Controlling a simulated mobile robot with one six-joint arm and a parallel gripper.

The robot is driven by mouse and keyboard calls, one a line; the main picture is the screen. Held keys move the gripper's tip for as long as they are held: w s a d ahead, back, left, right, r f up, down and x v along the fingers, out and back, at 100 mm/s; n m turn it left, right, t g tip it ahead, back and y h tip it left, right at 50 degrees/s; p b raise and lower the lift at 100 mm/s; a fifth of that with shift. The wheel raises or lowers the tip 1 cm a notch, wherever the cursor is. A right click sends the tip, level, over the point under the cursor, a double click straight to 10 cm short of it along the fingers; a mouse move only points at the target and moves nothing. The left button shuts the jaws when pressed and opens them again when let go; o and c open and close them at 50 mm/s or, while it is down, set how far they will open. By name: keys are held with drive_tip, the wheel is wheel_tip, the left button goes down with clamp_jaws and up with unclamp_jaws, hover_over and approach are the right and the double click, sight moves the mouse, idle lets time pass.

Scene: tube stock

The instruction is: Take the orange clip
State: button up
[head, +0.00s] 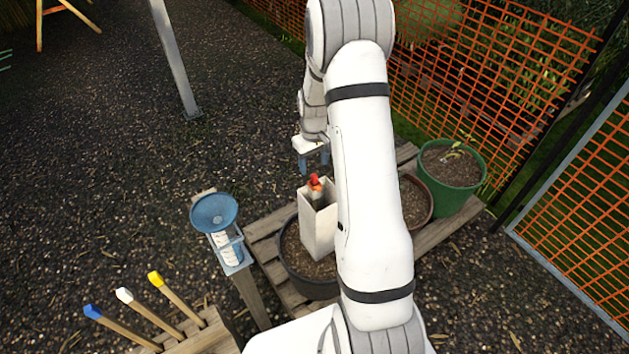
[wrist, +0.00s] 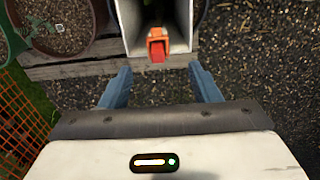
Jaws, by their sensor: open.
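In the head view the orange and red clip (head: 314,183) shows at the top of the white tube (head: 319,228), which stands upright in a dark pot. My gripper (wrist: 163,82) is open and empty, its two blue fingers apart. The clip lies ahead of the gap between them, not touching either finger. In the head view my gripper (head: 314,162) is above and just behind the tube's opening.
The dark pot (head: 296,277), a brown pot (head: 417,202) and a green pot (head: 451,178) stand on a wooden pallet (head: 266,249). A blue dish (head: 214,212) on a post stands left. Several coloured-tip stakes stand front left. Orange mesh fence (head: 500,90) runs behind.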

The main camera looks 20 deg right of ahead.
sight(314, 175)
drive_tip(key=f, duration=0.4)
drive_tip(key=f+p, duration=0.1)
drive_tip(key=f, duration=0.3)
drive_tip(key=shift+w+d+f, duration=0.15)
drive_tip(key=shift+w+f, duration=0.05)
drive_tip(key=shift+c, duration=0.3)
drive_tip(key=c, duration=1)
